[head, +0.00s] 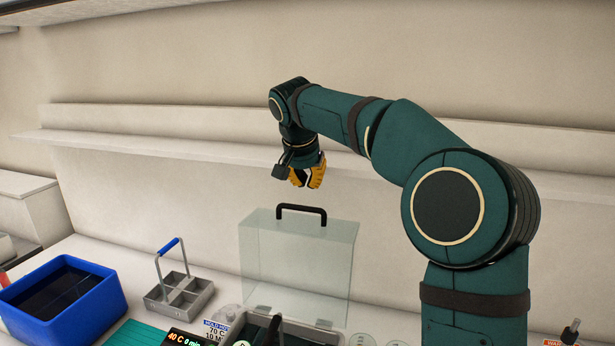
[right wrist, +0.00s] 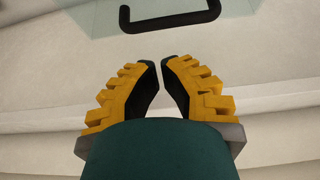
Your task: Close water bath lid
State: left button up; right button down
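The water bath lid (head: 300,265) is a clear panel standing upright, swung open, in the lower middle of the head view. A black handle (head: 302,209) sits at its top edge. The water bath (head: 248,330) is at the bottom edge, partly cut off, with an orange display reading 40 C beside it. My right gripper (head: 308,182) has yellow fingers and hangs above the handle, apart from it. In the right wrist view its fingertips (right wrist: 160,64) are a narrow gap apart with nothing between them; the handle (right wrist: 170,22) shows beyond them. My left gripper is out of view.
A grey rack (head: 180,295) with a blue handle stands left of the lid. A blue bin (head: 70,312) is farther left. An empty wall shelf (head: 150,142) runs behind the gripper. My right arm covers much of the right side.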

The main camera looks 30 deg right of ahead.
send_over(310, 218)
notch_tip(310, 218, down, 6)
jog(key=shift+d+f, duration=0.1)
dwell(0.4)
